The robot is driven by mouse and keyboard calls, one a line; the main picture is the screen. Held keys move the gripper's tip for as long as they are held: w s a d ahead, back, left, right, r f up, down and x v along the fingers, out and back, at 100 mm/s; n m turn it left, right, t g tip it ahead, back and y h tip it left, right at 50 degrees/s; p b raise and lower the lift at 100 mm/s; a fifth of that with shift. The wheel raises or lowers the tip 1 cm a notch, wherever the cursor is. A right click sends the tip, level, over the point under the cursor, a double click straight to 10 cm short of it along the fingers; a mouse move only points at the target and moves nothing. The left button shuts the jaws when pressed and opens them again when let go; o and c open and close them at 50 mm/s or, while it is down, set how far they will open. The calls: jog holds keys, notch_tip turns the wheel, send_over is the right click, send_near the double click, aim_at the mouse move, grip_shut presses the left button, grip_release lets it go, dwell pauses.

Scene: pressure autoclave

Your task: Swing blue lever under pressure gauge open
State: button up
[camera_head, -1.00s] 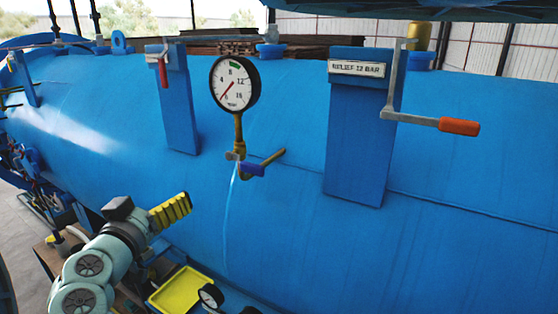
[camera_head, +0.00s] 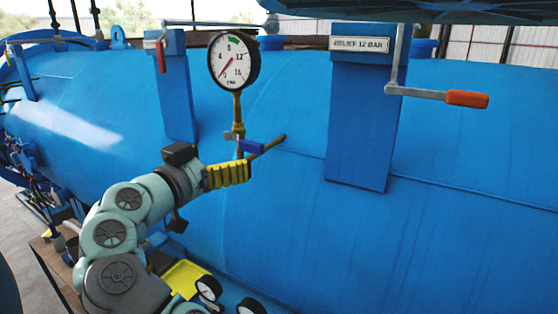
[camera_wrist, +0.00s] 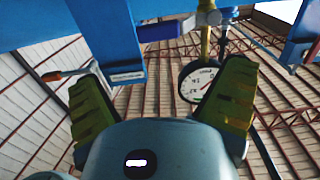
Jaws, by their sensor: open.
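The blue lever (camera_head: 251,146) sits on a small valve below the round white pressure gauge (camera_head: 233,60), on a brass pipe in front of the blue vessel. My gripper (camera_head: 247,172) has yellow ribbed fingers and is just below the lever in the head view, apparently apart from it. In the wrist view my gripper (camera_wrist: 165,100) is open, with its fingers wide apart and nothing between them. The blue lever (camera_wrist: 158,31) shows beyond the fingers at the top, and the gauge (camera_wrist: 200,82) shows beside the right finger.
A crank with an orange handle (camera_head: 467,99) stands out at the right, by the relief plate (camera_head: 359,44). A red-handled lever (camera_head: 161,55) hangs at the left. A yellow tray (camera_head: 187,276) and small gauges (camera_head: 208,288) lie low in front of the vessel.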

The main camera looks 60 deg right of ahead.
aim_at(249, 143)
jog(key=d+b, duration=0.1)
jog(key=d, duration=0.1)
jog(key=d+b, duration=0.1)
jog(key=d, duration=0.2)
jog(key=d+b, duration=0.1)
jog(key=d, duration=0.2)
jog(key=shift+w+r, duration=0.1)
jog(key=shift+w, duration=0.15)
jog(key=shift+w+d, duration=0.15)
jog(key=shift+d, duration=0.7)
jog(key=c, duration=1.3)
jog(key=shift+c, duration=0.2)
